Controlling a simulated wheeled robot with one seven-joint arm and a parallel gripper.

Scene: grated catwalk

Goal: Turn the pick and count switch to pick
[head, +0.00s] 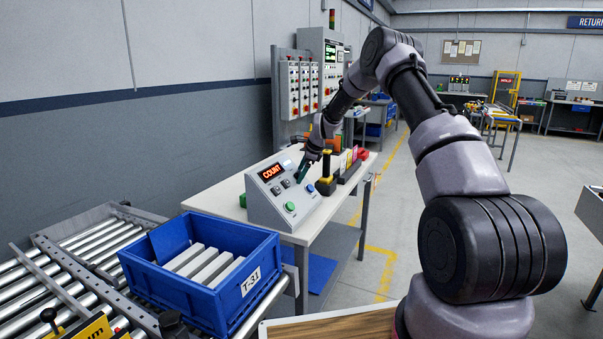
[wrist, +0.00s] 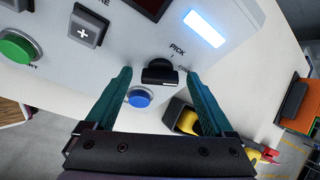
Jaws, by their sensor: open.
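The pick and count switch is a black knob (wrist: 160,73) on the sloped face of a grey control box (head: 262,207). The labels PICK and, partly readable, COUNT are printed beside the knob in the wrist view. The box's display (head: 271,172) reads COUNT in red letters. My gripper (wrist: 158,76) is open, with one teal finger on each side of the knob and a small gap seen at each side. In the head view my gripper (head: 304,171) is at the right of the box's face and hides the knob.
A green button (wrist: 17,48), a plus button (wrist: 88,25) and a blue button (wrist: 139,96) lie near the knob. A black and yellow item (head: 326,185) stands right of the box on the white table (head: 213,197). A blue crate (head: 190,295) sits on rollers in front.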

